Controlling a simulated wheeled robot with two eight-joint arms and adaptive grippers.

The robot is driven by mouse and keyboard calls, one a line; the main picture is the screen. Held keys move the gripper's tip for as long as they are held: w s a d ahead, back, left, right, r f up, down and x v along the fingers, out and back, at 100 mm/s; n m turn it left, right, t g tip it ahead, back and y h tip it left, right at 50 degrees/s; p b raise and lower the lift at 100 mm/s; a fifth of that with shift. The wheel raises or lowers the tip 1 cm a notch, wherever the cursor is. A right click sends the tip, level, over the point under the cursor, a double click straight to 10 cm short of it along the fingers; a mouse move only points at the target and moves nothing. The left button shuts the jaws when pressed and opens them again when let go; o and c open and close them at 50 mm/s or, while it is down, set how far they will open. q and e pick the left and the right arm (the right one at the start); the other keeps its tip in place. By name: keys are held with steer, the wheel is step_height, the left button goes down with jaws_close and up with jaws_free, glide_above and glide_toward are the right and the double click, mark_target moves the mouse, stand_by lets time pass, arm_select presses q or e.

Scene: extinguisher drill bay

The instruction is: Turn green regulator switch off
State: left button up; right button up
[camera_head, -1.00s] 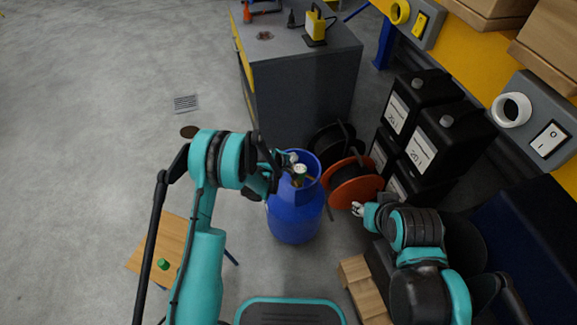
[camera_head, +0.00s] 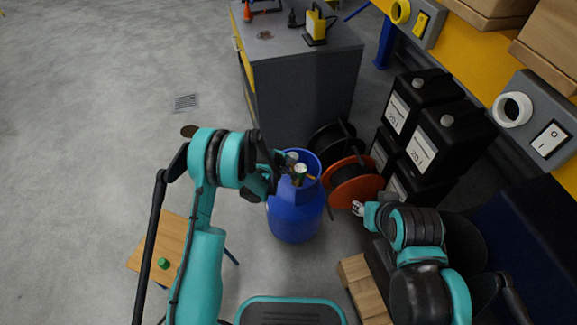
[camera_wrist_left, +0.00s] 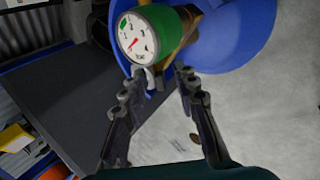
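A blue gas cylinder (camera_head: 294,216) stands upright on the floor, with a regulator (camera_head: 300,172) inside its collar. In the left wrist view the regulator (camera_wrist_left: 178,30) has a green body and a round white gauge (camera_wrist_left: 138,40) with a red needle. My left gripper (camera_head: 283,165) is at the cylinder's top, beside the regulator. In the left wrist view its two fingers (camera_wrist_left: 162,76) are spread apart just below the gauge and the green body. I cannot make out the switch clearly, or whether a finger touches it. My right gripper (camera_head: 358,209) is right of the cylinder; its fingers are too small to read.
An orange cable reel (camera_head: 341,197) stands right of the cylinder, with stacked black canisters (camera_head: 440,152) beyond. A grey cabinet (camera_head: 312,95) is behind it. A wooden stool (camera_head: 148,247) with a small green object (camera_head: 163,263) is at left. The floor at upper left is free.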

arm_select(q)
steer(key=v, duration=1.1)
steer(key=shift+s+r, duration=0.2)
steer(key=shift+r, duration=0.1)
steer(key=shift+a, duration=0.1)
